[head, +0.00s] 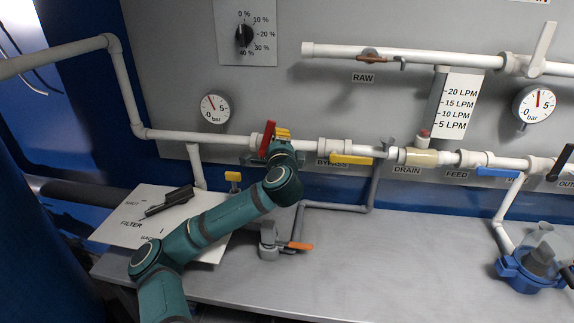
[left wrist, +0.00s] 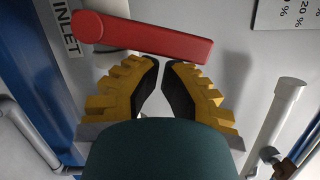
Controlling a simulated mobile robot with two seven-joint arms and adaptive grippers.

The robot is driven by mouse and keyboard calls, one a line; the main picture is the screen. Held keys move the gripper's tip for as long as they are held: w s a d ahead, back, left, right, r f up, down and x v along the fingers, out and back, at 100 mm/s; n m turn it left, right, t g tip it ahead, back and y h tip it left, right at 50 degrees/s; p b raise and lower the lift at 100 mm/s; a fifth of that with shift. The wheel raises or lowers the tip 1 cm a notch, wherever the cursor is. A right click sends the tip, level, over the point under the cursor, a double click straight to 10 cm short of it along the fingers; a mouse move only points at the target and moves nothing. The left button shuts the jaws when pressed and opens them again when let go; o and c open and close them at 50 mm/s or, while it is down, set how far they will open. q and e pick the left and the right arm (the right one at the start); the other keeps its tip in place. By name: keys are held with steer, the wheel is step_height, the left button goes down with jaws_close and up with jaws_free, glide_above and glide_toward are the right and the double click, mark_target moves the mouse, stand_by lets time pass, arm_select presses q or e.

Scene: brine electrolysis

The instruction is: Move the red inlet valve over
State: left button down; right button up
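The red inlet valve handle (head: 267,138) stands steeply at the left part of the white pipe run, in the head view. In the left wrist view the handle (left wrist: 150,37) slants from its round pivot end at upper left down to the right, beside the INLET label (left wrist: 66,28). My left gripper (head: 282,133) is just right of the handle in the head view. In the wrist view its yellow, black-padded fingers (left wrist: 160,64) nearly meet at the tips, right by the handle's lower edge. Nothing shows between them; I cannot tell whether they touch the handle. My right gripper is out of view.
A yellow bypass handle (head: 350,160) and blue feed handle (head: 497,172) sit further right along the pipe. An orange-handled valve (head: 298,246) stands on the grey bench (head: 380,270). A filter panel (head: 140,212) lies left, beside my arm. A blue-based vessel (head: 530,272) is at right.

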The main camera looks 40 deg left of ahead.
arm_select(q)
steer(key=shift+s+a+r, duration=0.4)
steer(key=shift+a+r, duration=0.05)
steer(key=shift+a, duration=0.15)
stand_by(0.3)
